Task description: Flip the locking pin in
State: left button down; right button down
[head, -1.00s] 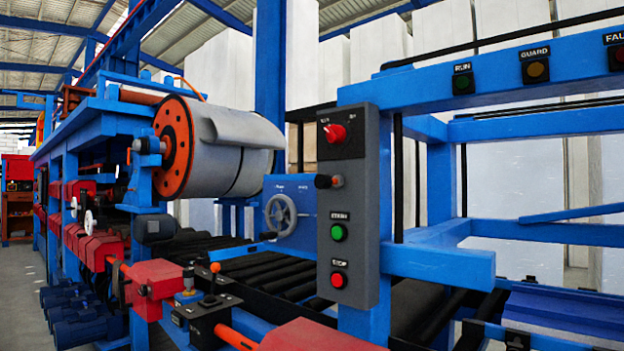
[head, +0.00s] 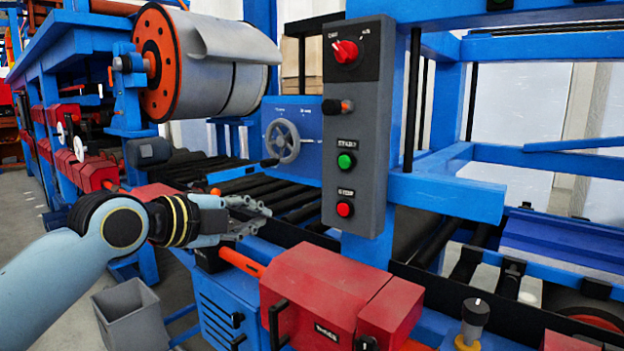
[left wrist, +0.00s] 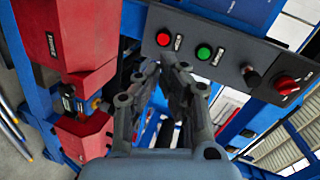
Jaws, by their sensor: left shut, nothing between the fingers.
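No part is marked as the locking pin, and I cannot tell which one it is. A yellow-based grey knob (head: 472,320) stands upright at the lower right. My left gripper (head: 264,211) reaches in from the left, shut and empty, in front of the rollers and left of the panel. In the left wrist view its fingers (left wrist: 163,68) point toward the panel's button end. My right gripper is not in view.
The panel has a red rotary switch (head: 345,51), a green button (head: 345,161) and a red button (head: 344,209). A handwheel (head: 284,140) sits left of it. A grey bin (head: 127,315) is at lower left.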

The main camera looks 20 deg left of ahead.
pick_arm(q)
notch_tip(320, 180, up, 18)
jog(key=d+m+t+h+p, duration=0.1)
jog(key=d+m+t+h, duration=0.1)
jog(key=m, duration=0.1)
jog(key=shift+s+p, duration=0.35)
jog(key=shift+s, duration=0.05)
jog(key=p, duration=0.4)
send_near(328, 104)
jog(key=x, duration=0.7)
jog(key=shift+w, duration=0.15)
jog(key=shift+b, duration=0.3)
